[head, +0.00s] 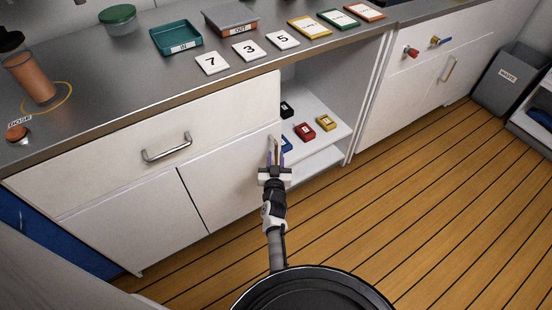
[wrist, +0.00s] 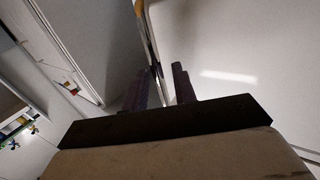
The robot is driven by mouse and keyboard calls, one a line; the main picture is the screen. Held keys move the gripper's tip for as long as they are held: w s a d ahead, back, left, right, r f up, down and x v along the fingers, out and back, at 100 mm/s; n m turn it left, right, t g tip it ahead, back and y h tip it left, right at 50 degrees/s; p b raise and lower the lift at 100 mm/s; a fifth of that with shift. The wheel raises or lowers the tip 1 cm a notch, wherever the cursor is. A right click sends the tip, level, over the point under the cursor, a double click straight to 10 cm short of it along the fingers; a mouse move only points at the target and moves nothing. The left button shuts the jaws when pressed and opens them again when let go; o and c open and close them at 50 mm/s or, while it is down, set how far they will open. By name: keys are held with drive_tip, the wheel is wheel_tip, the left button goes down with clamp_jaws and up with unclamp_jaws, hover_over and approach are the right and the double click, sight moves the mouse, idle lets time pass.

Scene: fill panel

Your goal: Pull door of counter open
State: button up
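The counter (head: 205,88) has a white door (head: 232,175) low on its front, below a wide drawer. The door looks closed or nearly so. A thin upright brass-coloured bar (head: 275,147), apparently its handle, stands near the door's right edge. The bar also shows in the wrist view (wrist: 153,45), with a gold upper end and a shiny side. My gripper (head: 276,160) is at the bar, with one finger on each side. In the wrist view, my gripper (wrist: 163,85) has its fingers apart, with the bar between them. Whether either finger touches it is hard to tell.
An open compartment (head: 330,126) right of the door holds several small coloured boxes. The drawer handle (head: 167,146) sticks out above left. The wooden floor (head: 400,200) in front is clear.

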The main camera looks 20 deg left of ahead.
drive_tip(key=shift+x, duration=0.8)
drive_tip(key=shift+c, duration=0.2)
clamp_jaws()
